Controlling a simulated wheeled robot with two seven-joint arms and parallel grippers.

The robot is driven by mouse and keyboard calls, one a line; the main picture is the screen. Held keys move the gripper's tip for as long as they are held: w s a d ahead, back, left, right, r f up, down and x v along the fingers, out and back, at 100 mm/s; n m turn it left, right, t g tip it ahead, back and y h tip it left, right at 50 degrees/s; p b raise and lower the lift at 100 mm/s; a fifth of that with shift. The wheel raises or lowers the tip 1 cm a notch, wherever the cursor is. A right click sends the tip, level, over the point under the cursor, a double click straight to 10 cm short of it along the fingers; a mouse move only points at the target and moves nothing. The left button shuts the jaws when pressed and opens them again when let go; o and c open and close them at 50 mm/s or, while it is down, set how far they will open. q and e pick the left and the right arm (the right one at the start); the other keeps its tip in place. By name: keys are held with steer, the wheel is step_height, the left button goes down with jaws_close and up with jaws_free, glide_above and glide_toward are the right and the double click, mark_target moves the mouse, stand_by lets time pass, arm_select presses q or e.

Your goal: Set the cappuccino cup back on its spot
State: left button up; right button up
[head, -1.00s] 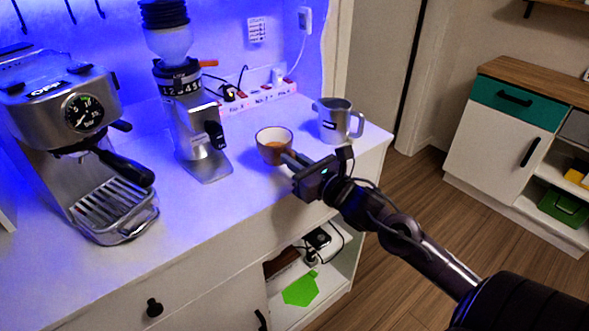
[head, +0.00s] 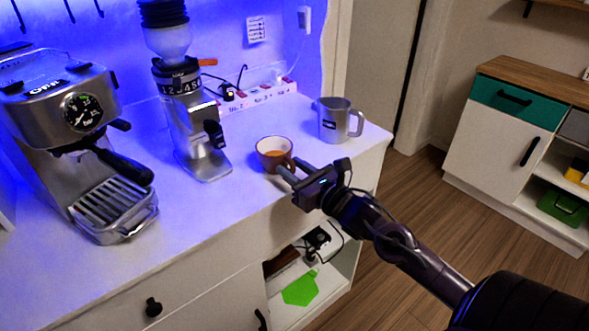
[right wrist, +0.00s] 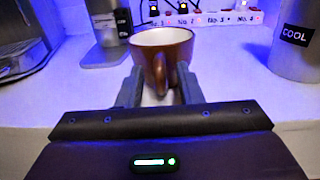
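The cappuccino cup (head: 268,158), brown outside and pale inside, stands upright on the white countertop (head: 232,205), between the grinder and a steel pitcher. In the right wrist view the cup (right wrist: 150,52) is straight ahead, its handle pointing back at my gripper. My right gripper (head: 287,171) is at the handle side of the cup. Its two fingers are apart (right wrist: 159,92), one on each side of the handle's line, with clear gaps and no grip on it. The cup's spot is not distinguishable under it. My left gripper is not in view.
The grinder (head: 190,125) stands left of the cup, with the espresso machine (head: 75,130) further left. The steel pitcher (head: 335,122) is close behind and right. A power strip (head: 262,94) lies along the wall. The front counter is clear.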

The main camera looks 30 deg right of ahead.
steer(key=shift+r, duration=0.1)
steer(key=s+d+b, duration=0.1)
steer(key=s, duration=1.1)
steer(key=shift+d, duration=0.2)
steer(key=s+d+f+m+g+h, duration=0.15)
steer(key=d+f+m, duration=0.4)
steer(key=f, duration=0.55)
steer(key=d+f+m+g+h, duration=0.2)
steer(key=d+f+m+h, duration=0.15)
steer(key=f+m, duration=0.55)
steer(key=s+f+m+g, duration=0.2)
steer(key=s+f+m, duration=0.1)
steer(key=f, duration=0.6)
steer(key=s+f+m+g, duration=0.2)
steer(key=f, duration=0.7)
steer(key=s+a+f+m+g+y, duration=0.1)
steer(key=s+a+f+m+g, duration=0.1)
steer(key=s+a+f+m, duration=0.3)
steer(key=s+a+f+m+g, duration=0.1)
steer(key=s+a+f, duration=0.15)
steer(key=f, duration=0.55)
steer(key=s+a+f+m+g+y, duration=0.1)
steer(key=s+a+f+m+g, duration=0.1)
steer(key=s+a+f+m, duration=0.3)
steer(key=s+a+f+m+g, duration=0.4)
steer(key=s+a+f, duration=0.4)
steer(key=s, duration=0.3)
steer(key=shift+s+f+y, duration=0.35)
steer(key=shift+f+y, duration=0.05)
steer(key=shift+f, duration=0.35)
